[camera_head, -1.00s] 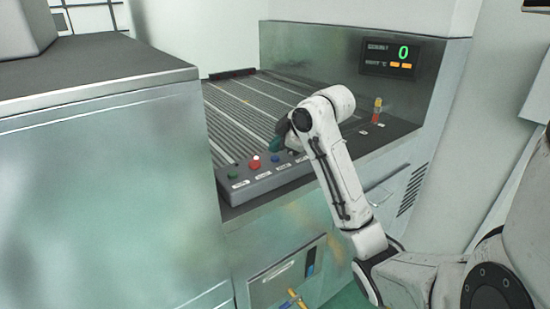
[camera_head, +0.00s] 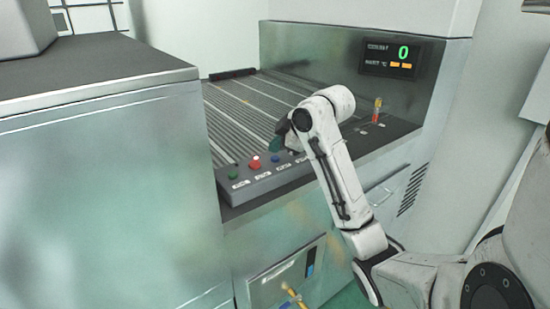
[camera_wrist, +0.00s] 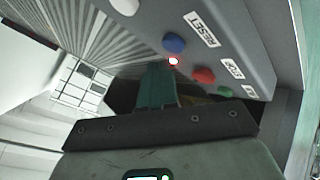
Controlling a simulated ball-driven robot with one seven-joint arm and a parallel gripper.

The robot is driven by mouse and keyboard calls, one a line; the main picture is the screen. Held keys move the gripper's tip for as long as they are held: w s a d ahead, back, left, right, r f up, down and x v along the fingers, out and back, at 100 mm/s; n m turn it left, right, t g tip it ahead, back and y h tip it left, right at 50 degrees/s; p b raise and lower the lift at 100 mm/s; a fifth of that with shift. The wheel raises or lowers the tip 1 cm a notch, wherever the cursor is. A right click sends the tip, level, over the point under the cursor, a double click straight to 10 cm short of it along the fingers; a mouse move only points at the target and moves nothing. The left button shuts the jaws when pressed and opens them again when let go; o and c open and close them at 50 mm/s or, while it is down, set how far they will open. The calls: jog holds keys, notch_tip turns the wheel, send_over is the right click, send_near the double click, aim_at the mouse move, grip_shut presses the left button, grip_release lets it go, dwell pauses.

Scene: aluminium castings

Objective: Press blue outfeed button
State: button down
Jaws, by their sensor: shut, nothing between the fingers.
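The blue button (camera_head: 275,158) sits on the sloped grey control box at the front of the roller conveyor, right of the red button. In the wrist view the blue button (camera_wrist: 174,43) is a round dome beside a white label, beyond the fingertips and slightly right of them. My gripper (camera_head: 275,145) has its teal fingers together just above and behind the button in the head view. In the wrist view the gripper (camera_wrist: 158,68) is shut and empty, with the fingertips apart from the blue button in the picture. The exact height gap cannot be told.
A red button (camera_head: 255,162) and a green button (camera_head: 233,174) stand left of the blue one. A white button (camera_wrist: 125,5) shows in the wrist view. A small stack light (camera_head: 377,110) stands at right. A large metal cabinet (camera_head: 110,190) fills the left. The display (camera_head: 390,58) reads 0.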

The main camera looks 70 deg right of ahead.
aim_at(278, 159)
jog(key=shift+f, duration=0.15)
jog(key=shift+f, duration=0.25)
jog(key=shift+f+b, duration=0.45)
dwell(0.9)
jog(key=shift+r, duration=0.15)
jog(key=shift+r+p, duration=0.75)
jog(key=shift+p, duration=0.05)
notch_tip(278, 159, up, 5)
jog(key=p, duration=0.4)
dwell(0.3)
jog(key=shift+s+f, duration=0.1)
dwell(0.8)
